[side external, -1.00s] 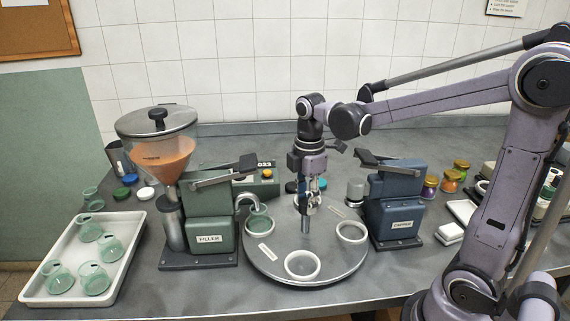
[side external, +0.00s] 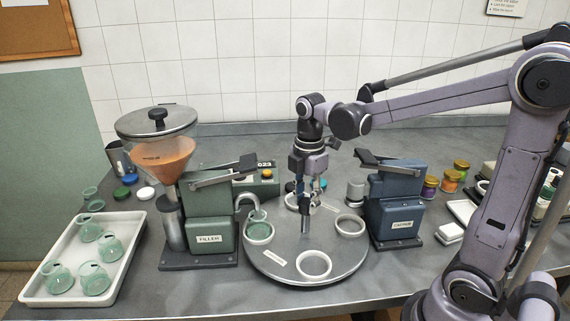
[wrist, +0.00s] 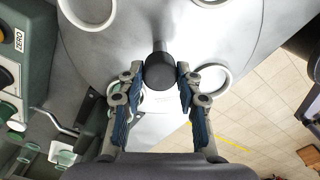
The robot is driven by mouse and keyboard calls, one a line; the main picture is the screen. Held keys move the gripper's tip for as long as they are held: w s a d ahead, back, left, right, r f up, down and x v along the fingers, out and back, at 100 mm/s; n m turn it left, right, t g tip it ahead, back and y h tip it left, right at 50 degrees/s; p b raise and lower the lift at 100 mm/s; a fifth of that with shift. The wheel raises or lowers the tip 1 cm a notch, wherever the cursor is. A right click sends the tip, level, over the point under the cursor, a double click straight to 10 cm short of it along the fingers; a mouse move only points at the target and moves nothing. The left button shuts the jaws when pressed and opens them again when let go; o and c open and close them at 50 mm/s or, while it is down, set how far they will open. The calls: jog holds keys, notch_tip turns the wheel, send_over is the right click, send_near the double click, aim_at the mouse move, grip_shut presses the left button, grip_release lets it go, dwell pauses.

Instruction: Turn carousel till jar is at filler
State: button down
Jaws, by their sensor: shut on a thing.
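The round grey carousel (side external: 342,262) carries several white ring seats and small label plates. A green glass jar (side external: 257,217) is in the left seat (side external: 260,233), beside the green filler (side external: 212,222) and close to its spout (side external: 246,199); exact alignment with the spout is unclear. In the wrist view the jar is mostly hidden behind my left finger. My gripper (side external: 305,203) points down over the carousel, shut on its dark knob (wrist: 160,72), which shows between the two fingers. The front seat (side external: 314,264) and right seat (side external: 349,226) look empty.
The blue capper (side external: 396,205) stands close at the carousel's right. A white tray (side external: 122,262) with several green jars lies at the left. Coloured lids (side external: 129,179) lie behind it, and filled jars (side external: 449,180) stand behind the capper at right.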

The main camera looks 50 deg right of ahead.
jog(key=c, duration=0.9)
grip_release()
notch_tip(320, 180, up, 12)
jog(key=s+a+f+m+t, duration=0.2)
jog(key=f+m, duration=0.3)
jog(key=m, duration=0.3)
jog(key=s+a+f+m+t, duration=0.3)
jog(key=s+f+m+t, duration=0.1)
jog(key=m, duration=0.3)
jog(key=shift+s+a+f+m+t, duration=0.25)
jog(key=shift+a+f+m+t, duration=0.15)
jog(key=shift+f+t, duration=0.25)
